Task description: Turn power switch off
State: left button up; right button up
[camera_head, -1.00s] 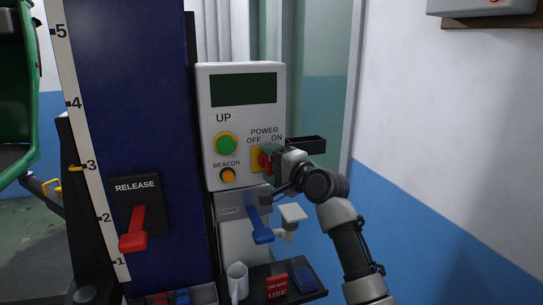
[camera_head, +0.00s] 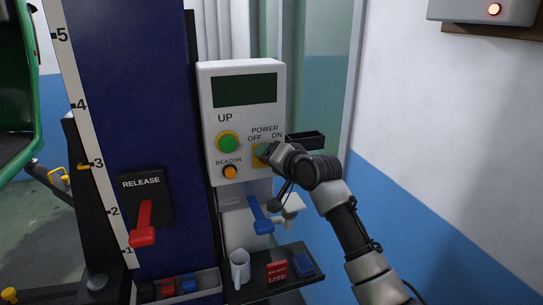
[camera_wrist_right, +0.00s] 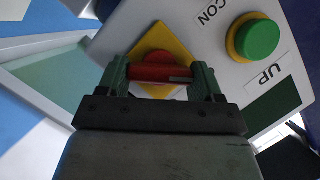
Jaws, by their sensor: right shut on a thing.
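The power switch is a red knob (camera_wrist_right: 155,73) on a yellow plate (camera_head: 257,162) at the right of the white control box (camera_head: 242,110), under the labels POWER, OFF and ON. My right gripper (camera_wrist_right: 163,72) is at the switch, with its two green fingers on either side of the red knob, shut on it. In the head view my right gripper (camera_head: 264,152) hides the knob, so I cannot tell there which label it points to. The yellow plate also shows in the right wrist view (camera_wrist_right: 180,42). My left gripper is not in view.
A green UP button (camera_head: 228,142) and an orange BEACON button (camera_head: 230,172) sit left of the switch. A blue lever (camera_head: 261,218) is below, and a red RELEASE lever (camera_head: 143,225) is at left. A shelf (camera_head: 265,287) holds a mug (camera_head: 240,270).

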jog(key=shift+f, duration=0.15)
jog(key=o, duration=0.9)
jog(key=shift+o, duration=0.2)
jog(key=b+v, duration=0.3)
jog(key=v, duration=0.8)
jog(key=shift+a, duration=0.1)
